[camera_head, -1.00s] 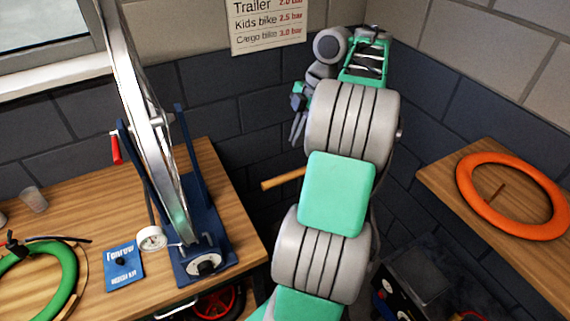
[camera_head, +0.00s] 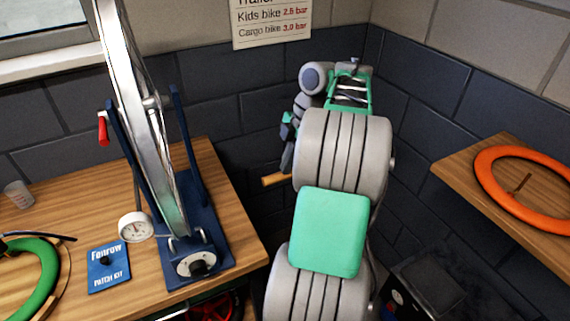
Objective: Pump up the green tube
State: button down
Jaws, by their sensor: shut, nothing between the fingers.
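The green tube (camera_head: 43,283) lies on the wooden bench at the lower left, cut off by the picture's edge. A dark hose or cable end lies across its top.
A wheel (camera_head: 150,130) stands upright in a blue truing stand (camera_head: 196,264) on the bench. A blue patch kit (camera_head: 109,267) and a clear cup (camera_head: 18,195) lie nearby. An orange tube (camera_head: 490,185) rests on a right shelf (camera_head: 455,170). A wall sign (camera_head: 270,22) lists pressures.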

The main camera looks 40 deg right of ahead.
notch_tip(320, 180, down, 31)
jog(key=b, duration=2.9)
jog(key=shift+s+a, duration=0.1)
jog(key=shift+s, duration=0.05)
jog(key=a+p+v, duration=0.1)
jog(key=p+v, duration=0.9)
jog(key=v, duration=0.4)
jog(key=shift+r+p, duration=0.35)
jog(key=shift+r, duration=0.1)
jog(key=shift+r, duration=0.2)
